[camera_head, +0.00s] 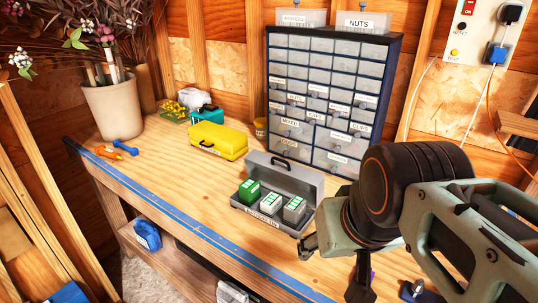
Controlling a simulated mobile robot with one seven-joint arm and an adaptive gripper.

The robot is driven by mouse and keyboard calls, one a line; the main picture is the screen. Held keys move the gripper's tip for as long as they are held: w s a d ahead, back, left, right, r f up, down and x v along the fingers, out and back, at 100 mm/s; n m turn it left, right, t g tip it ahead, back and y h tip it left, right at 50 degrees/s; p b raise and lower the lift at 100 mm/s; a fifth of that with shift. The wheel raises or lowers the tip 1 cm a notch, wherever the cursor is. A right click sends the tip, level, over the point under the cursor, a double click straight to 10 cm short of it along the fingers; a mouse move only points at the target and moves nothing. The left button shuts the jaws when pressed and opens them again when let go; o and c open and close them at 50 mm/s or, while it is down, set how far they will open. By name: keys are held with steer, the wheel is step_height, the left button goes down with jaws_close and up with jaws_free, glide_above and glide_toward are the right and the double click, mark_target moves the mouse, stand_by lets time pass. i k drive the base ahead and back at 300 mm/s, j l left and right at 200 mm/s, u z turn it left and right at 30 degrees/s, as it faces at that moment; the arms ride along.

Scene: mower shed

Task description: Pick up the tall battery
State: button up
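An open grey box (305,183) with a raised lid and a printed label on its front stands on the workbench. Three batteries stand in it side by side: a green one (249,191) at left, a white and green one (271,203) in the middle, and a grey and green one (294,210) at right. The left one looks a little taller, but their lower parts are hidden by the box wall. My gripper (334,268) is in front of the box to the right, apart from the batteries. Its dark fingers are spread, with nothing seen between them.
The workbench (160,185) has a blue front edge and free room left of the box. A yellow case (218,141) lies behind at left. A drawer cabinet (322,95) stands close behind the box. A potted plant (112,108) and screwdrivers (108,152) are at far left.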

mark_target(250, 191)
steer(key=z, duration=0.8)
steer(key=i+j+z, duration=0.2)
steer(key=j, duration=0.75)
steer(key=j+z, duration=0.15)
steer(key=j, duration=0.8)
